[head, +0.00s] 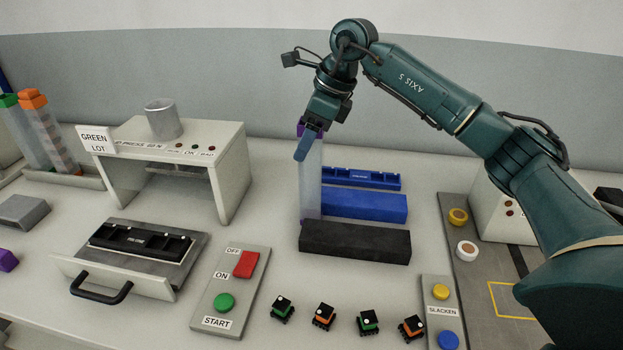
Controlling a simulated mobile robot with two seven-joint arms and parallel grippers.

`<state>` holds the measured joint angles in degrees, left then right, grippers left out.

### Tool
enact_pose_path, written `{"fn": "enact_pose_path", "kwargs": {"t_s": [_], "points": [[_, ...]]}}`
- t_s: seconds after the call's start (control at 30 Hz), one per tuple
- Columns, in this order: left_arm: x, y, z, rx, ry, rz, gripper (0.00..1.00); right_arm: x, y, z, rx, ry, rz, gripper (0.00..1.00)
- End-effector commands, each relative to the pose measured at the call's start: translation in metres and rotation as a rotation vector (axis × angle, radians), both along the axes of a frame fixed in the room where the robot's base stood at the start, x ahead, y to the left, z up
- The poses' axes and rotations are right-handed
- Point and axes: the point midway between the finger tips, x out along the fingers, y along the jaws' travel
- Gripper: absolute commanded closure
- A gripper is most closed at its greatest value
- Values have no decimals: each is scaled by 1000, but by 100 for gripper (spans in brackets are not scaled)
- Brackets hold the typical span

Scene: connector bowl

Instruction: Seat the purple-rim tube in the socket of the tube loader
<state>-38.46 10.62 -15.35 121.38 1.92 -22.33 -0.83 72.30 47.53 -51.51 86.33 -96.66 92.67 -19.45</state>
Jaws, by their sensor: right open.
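The purple-rim tube (311,185) is a clear, upright tube with purple at its top and foot. It stands at the left ends of the blue and black blocks, its foot partly hidden behind the black block. My right gripper (308,140) is at the tube's top, pointing down, its jaws open. One blue finger shows in front of the tube; the other is hidden, and I cannot tell whether they touch it. I cannot tell which fixture is the tube loader, and no socket is clear. My left gripper is not in view.
A black block (355,242), blue block (363,205) and blue tray (360,178) lie beside the tube. Left are a press (232,175), a drawer (72,277) and other tubes (50,130). Several small connectors (323,315) lie in front, near a switch panel (232,290).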

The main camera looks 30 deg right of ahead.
Motion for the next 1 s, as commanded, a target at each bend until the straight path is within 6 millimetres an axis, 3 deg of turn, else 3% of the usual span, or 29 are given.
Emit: {"fn": "enact_pose_path", "kwargs": {"t_s": [0.13,0.83,1.0], "points": [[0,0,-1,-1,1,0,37,0,0,0,0,0,0,42],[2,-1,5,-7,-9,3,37,0,0,1,0,0,0,100],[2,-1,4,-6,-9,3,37,0,0,1,0,-1,0,100]]}}
